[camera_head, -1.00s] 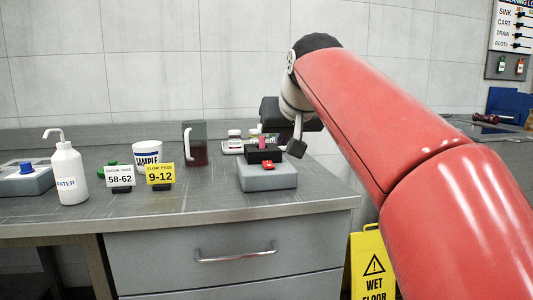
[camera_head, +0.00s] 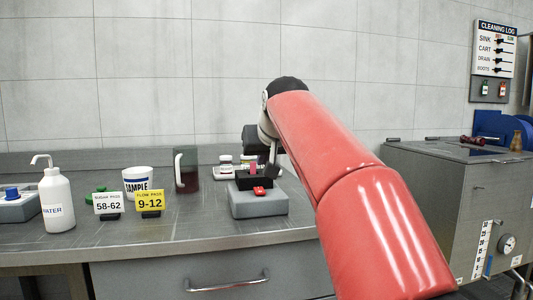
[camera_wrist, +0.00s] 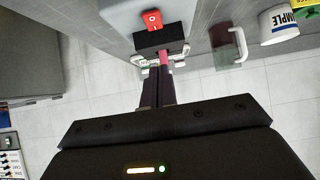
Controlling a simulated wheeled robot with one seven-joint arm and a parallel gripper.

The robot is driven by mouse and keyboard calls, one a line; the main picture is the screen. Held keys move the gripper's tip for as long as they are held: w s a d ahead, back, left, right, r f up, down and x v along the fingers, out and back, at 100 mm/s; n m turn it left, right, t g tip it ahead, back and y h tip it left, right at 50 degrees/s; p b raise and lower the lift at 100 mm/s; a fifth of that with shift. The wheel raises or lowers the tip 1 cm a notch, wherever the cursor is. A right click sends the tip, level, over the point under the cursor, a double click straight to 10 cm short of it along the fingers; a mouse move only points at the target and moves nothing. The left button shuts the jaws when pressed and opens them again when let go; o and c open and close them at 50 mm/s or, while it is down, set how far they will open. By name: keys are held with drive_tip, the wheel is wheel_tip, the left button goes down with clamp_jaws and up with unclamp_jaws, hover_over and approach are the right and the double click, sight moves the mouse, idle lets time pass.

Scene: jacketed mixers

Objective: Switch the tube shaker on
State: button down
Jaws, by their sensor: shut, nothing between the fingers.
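The tube shaker (camera_head: 258,204) is a grey box with a black tube holder on top and stands near the front edge of the bench. Its red rocker switch (camera_head: 259,191) is on the front part of the top; it also shows in the wrist view (camera_wrist: 152,19). A pink tube (camera_wrist: 165,58) stands in the black holder. My gripper (camera_head: 270,172) is beside the holder, to its right in the head view, and appears apart from the switch. In the wrist view its dark fingers (camera_wrist: 158,72) are together and empty, pointing toward the holder.
Small jars (camera_head: 225,164) stand behind the shaker and a jug with dark liquid (camera_head: 187,172) to its left. A steel tank (camera_head: 445,180) stands right of the bench.

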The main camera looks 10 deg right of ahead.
sight(260, 190)
drive_tip(key=x, duration=0.4)
drive_tip(key=f, duration=0.1)
drive_tip(key=f+b, duration=0.1)
drive_tip(key=shift+w+f, duration=0.25)
drive_tip(key=shift+f, duration=0.05)
drive_tip(key=shift+w+f, duration=0.15)
drive_tip(key=shift+f, duration=0.55)
drive_tip(key=shift+w+f, duration=0.15)
drive_tip(key=shift+f, duration=0.2)
drive_tip(key=shift+w, duration=0.1)
drive_tip(key=shift+w+r+p, duration=0.3)
drive_tip(key=shift+w+p, duration=0.25)
drive_tip(key=shift+p, duration=0.15)
drive_tip(key=shift+r, duration=0.15)
